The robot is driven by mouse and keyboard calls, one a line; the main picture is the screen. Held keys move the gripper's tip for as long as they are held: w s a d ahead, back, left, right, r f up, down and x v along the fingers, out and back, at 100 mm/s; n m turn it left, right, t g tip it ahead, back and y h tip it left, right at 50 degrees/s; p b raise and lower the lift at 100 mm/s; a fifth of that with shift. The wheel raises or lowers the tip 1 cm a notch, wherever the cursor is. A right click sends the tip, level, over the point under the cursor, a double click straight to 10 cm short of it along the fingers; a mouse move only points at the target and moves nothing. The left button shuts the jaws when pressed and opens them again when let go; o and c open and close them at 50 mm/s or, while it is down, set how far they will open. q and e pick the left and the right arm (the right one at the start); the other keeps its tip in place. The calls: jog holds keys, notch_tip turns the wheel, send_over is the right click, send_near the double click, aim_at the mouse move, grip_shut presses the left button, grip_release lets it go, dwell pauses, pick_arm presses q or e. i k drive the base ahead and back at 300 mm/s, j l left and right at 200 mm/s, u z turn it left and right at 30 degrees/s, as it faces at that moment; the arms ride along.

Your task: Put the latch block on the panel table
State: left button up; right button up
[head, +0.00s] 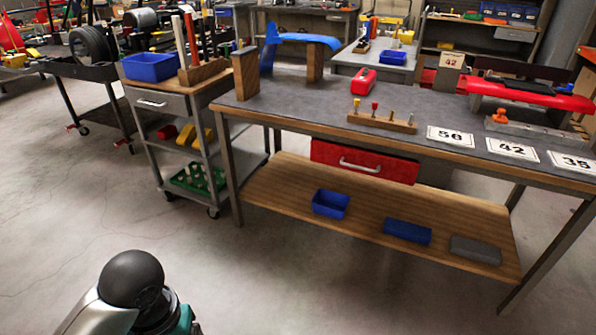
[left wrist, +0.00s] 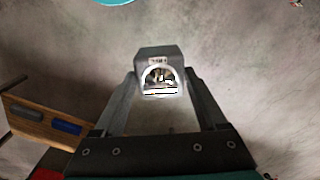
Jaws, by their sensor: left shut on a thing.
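A grey block with a rounded, white-edged opening (left wrist: 160,60), which looks like the latch block, sits between the fingers of my left gripper (left wrist: 160,88) in the left wrist view. The fingers are shut on its sides, and bare floor lies beyond it. In the head view, part of my left arm shows at the bottom left; the left gripper and block are out of that view. A long grey-topped table (head: 300,103) stands ahead, with a blue curved panel (head: 300,40) on wooden blocks; I cannot tell whether it is the panel table. My right gripper is not in view.
The long table holds a wooden peg rack (head: 382,122), number cards (head: 450,136) and a red tool (head: 363,81). Its lower shelf (head: 370,214) holds blue bins (head: 331,204) and a grey one (head: 475,250). A trolley (head: 165,103) stands left. The floor in front is clear.

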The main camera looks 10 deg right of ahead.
aim_at(409, 111)
jog(key=i+j+z, duration=0.1)
jog(key=i+z, duration=0.25)
jog(key=z, duration=0.15)
jog(key=i+j+z, duration=0.25)
jog(key=z, duration=0.2)
jog(key=i+j+z, duration=0.7)
jog(key=j+z, duration=0.2)
jog(key=i+j+z, duration=0.1)
jog(key=j+z, duration=0.3)
jog(key=j, duration=0.2)
jog(key=j+z, duration=0.4)
jog(key=j, duration=0.15)
jog(key=i, duration=0.05)
